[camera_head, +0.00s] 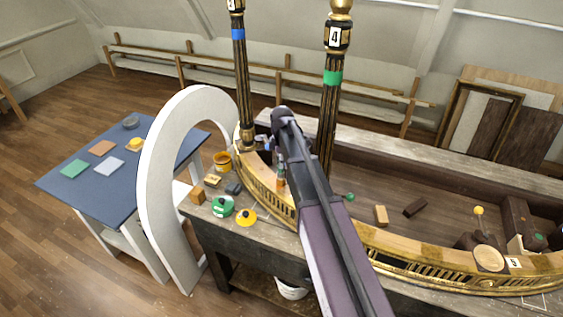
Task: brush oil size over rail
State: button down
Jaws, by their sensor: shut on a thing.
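The curved gilt rail (400,246) with a pierced gold front sweeps along the bench edge, from the numbered posts to the lower right. My gripper (279,166) is over the rail's left part, just right of the blue-banded post. My arm hides much of it. It is shut on a slim upright tool, seemingly a brush (281,182), whose lower end is close to the rail top. I cannot tell whether it touches. An orange-yellow pot (222,161) stands left of the rail; its contents are unclear.
Two tall dark posts, one blue-banded (240,75) and one green-banded (329,110), rise close to my arm. A white arch (155,170) stands at left. A green pot (222,207) and yellow pot (246,217) sit on the bench. A blue-topped table (75,190) is farther left.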

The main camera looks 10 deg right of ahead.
jog(key=shift+w+a, duration=0.5)
jog(key=shift+w, duration=0.25)
jog(key=shift+w+a, duration=0.45)
jog(key=shift+w, duration=0.3)
jog(key=shift+s+d, duration=0.5)
jog(key=shift+s, duration=0.3)
jog(key=shift+s+d, duration=0.45)
jog(key=shift+s, duration=0.35)
jog(key=shift+r, duration=0.1)
jog(key=shift+w, duration=0.1)
jog(key=w+a, duration=0.2)
jog(key=w, duration=0.1)
dwell(0.3)
